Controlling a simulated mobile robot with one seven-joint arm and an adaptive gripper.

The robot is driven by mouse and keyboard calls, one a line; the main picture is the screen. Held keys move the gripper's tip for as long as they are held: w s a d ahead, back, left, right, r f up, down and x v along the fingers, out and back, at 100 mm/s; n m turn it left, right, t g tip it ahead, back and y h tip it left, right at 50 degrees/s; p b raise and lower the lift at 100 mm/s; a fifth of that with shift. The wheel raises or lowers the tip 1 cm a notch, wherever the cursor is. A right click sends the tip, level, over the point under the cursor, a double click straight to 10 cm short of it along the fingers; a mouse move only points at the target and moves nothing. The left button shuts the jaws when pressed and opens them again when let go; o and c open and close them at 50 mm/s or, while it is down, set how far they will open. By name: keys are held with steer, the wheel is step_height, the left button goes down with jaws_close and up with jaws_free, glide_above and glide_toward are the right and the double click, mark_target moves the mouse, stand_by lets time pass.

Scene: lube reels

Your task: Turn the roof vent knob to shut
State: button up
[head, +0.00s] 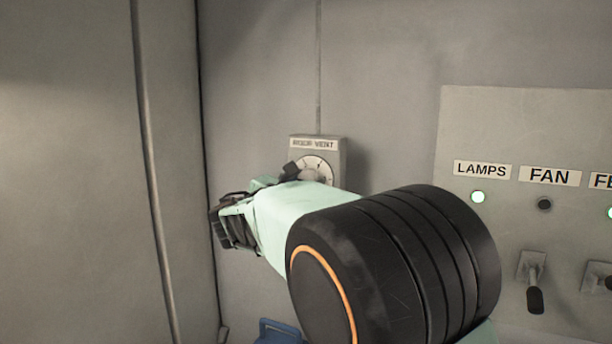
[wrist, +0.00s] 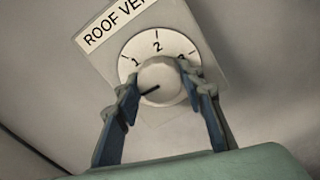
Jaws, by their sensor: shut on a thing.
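The roof vent unit (head: 342,152) is a small grey box on the wall in the head view, with its name plate on top. Its white dial (wrist: 133,50) shows marks 1, 2 and 3 in the wrist view. The round pale knob (wrist: 160,75) sits in the dial's middle. A dark pointer line on it slants to the lower left in that view, below the 1. My gripper (wrist: 160,83) is shut on the knob, one finger on each side. In the head view my gripper (head: 291,172) reaches the dial and hides part of it.
A switch panel (head: 470,115) stands to the right, with LAMPS and FAN labels, indicator lights and levers (head: 534,298). A blue object (head: 278,332) shows at the bottom, partly hidden by my arm. A vertical wall edge (head: 150,180) lies to the left.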

steer(key=shift+f+n, duration=0.1)
steer(key=shift+n, duration=0.4)
steer(key=o, duration=1.2)
steer(key=shift+c, duration=0.2)
steer(key=v, duration=1.2)
